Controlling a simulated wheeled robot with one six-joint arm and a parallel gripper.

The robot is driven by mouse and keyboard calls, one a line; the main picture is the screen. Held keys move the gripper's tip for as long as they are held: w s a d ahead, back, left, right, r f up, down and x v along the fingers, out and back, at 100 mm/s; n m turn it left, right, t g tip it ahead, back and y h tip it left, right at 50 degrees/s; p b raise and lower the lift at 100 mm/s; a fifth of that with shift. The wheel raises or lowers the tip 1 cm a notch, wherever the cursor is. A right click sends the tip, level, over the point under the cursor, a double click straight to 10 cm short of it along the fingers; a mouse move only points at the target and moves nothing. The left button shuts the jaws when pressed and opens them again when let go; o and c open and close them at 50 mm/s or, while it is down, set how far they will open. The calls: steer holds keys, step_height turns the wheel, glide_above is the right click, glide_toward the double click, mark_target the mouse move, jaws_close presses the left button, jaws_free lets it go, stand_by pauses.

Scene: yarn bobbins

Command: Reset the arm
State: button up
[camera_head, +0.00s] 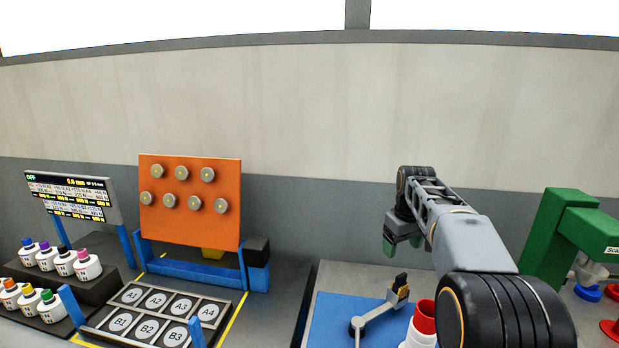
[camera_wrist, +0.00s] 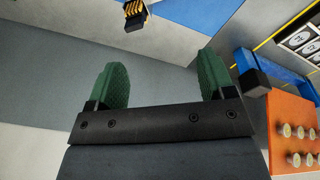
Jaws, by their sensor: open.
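My arm reaches up from the lower right in the head view and bends down at its far end. My gripper (camera_head: 400,245) hangs in the air above the back of the right-hand table, near the grey wall. Its green fingers are partly hidden behind the arm's end in that view. In the wrist view my gripper (camera_wrist: 161,85) shows two green padded fingers spread wide, with nothing between them.
An orange peg board (camera_head: 190,225) stands left, beside a labelled tray (camera_head: 160,318) and several bobbins (camera_head: 88,265). Below my gripper are a blue mat (camera_head: 335,315), a small lever device (camera_head: 375,318) and a red-and-white cylinder (camera_head: 424,318). A green machine (camera_head: 560,240) stands right.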

steer(key=s+a+f+m+t, duration=0.1)
steer(key=s+a+f, duration=0.1)
steer(key=s, duration=0.6)
steer(key=s+a+f+m+t, duration=0.1)
steer(key=s+a+f, duration=0.1)
steer(key=s, duration=0.6)
steer(key=s+a+f+m+t, duration=0.1)
steer(key=s+a+f+m, duration=0.1)
steer(key=s, duration=0.7)
steer(key=shift+a+f, duration=0.5)
steer(key=shift+a, duration=0.3)
